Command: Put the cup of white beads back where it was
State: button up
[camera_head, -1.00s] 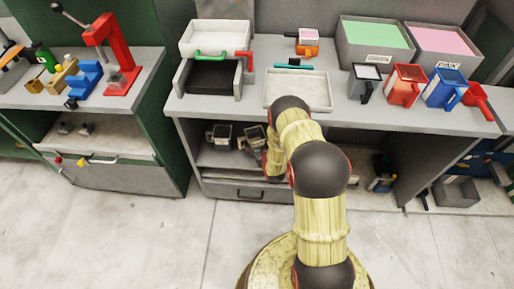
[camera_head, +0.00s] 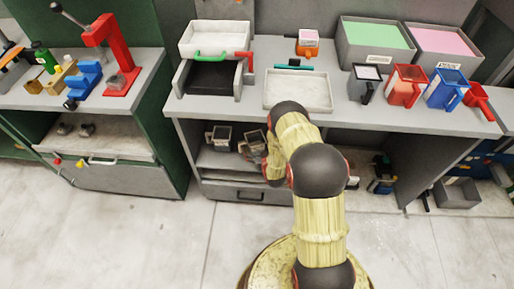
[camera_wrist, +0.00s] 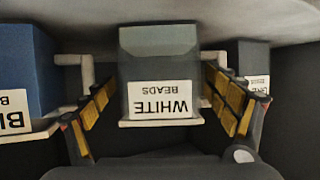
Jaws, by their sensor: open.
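A dark grey cup (camera_wrist: 158,65) with a white label reading WHITE BEADS, upside down in the wrist view, stands between the two fingers of my gripper (camera_wrist: 160,95). The fingers are apart, one on each side of it, with a gap showing on both sides. In the head view, my gripper (camera_head: 264,153) is low at the shelf under the middle counter, mostly behind my arm. The cup's contents are not visible in the wrist view.
A blue container (camera_wrist: 25,70) is close on the left in the wrist view, and another dark labelled container (camera_wrist: 255,75) is on the right. A pale surface (camera_wrist: 270,18) spans the top. A dark cup (camera_head: 220,137) stands on the shelf. The counter holds a pale tray (camera_head: 298,92).

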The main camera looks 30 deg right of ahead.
jog(key=shift+s+r, duration=0.2)
jog(key=shift+r, duration=0.05)
jog(key=p+v, duration=0.4)
jog(key=v, duration=0.7)
jog(key=shift+s, duration=0.3)
jog(key=shift+a, duration=0.1)
